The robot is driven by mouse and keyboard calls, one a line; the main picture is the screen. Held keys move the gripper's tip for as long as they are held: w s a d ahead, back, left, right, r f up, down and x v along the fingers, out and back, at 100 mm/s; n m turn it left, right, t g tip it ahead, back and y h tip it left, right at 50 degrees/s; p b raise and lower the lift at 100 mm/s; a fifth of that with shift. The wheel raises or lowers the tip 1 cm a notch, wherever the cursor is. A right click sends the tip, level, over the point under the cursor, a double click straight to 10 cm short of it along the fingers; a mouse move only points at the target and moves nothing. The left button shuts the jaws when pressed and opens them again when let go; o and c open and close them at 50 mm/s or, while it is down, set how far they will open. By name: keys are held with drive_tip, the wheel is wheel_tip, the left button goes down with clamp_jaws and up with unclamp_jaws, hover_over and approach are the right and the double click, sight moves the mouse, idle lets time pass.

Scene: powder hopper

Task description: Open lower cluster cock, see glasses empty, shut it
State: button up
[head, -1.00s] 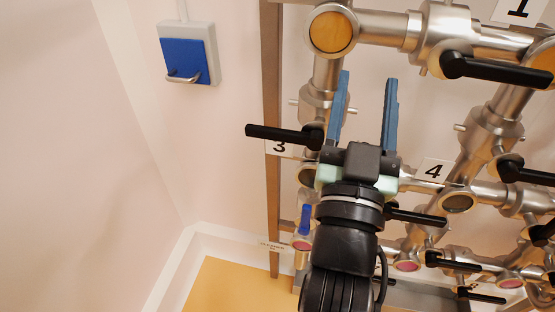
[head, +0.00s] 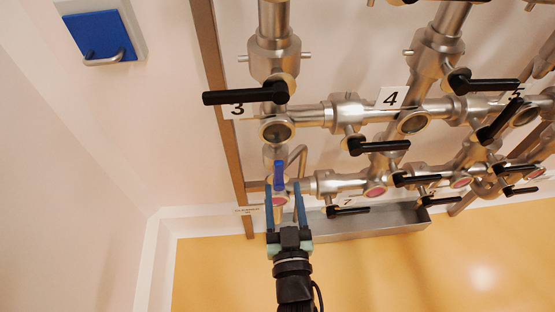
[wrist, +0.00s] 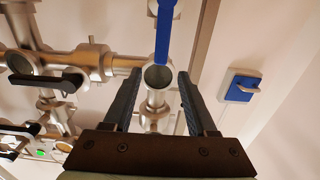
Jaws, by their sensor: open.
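The lower cluster's pipes carry several black lever cocks, such as one beside label 7 (head: 347,211), and one blue lever (head: 279,175) at its left end. The blue lever stands upright along its pipe. Below it a round sight glass (head: 280,200) looks pink, as do other lower glasses (head: 375,190). My gripper (head: 283,190) is open and empty, pointing up, with its fingers either side of the blue lever in the head view; contact cannot be told. In the wrist view the blue lever (wrist: 164,32) lies beyond the fingertips, and a grey glass (wrist: 157,76) shows between the fingers.
Upper pipes hold a black lever by label 3 (head: 237,110) and grey glasses (head: 277,130) near label 4 (head: 391,97). A wooden post (head: 222,110) stands left of them. A blue wall box (head: 100,38) is far left. A metal trough (head: 375,222) lies below the pipes.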

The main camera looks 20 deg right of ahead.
sight(279, 168)
drive_tip(key=p+x, duration=0.1)
drive_tip(key=x, duration=0.7)
drive_tip(key=shift+w, duration=0.1)
clamp_jaws()
idle(1.3)
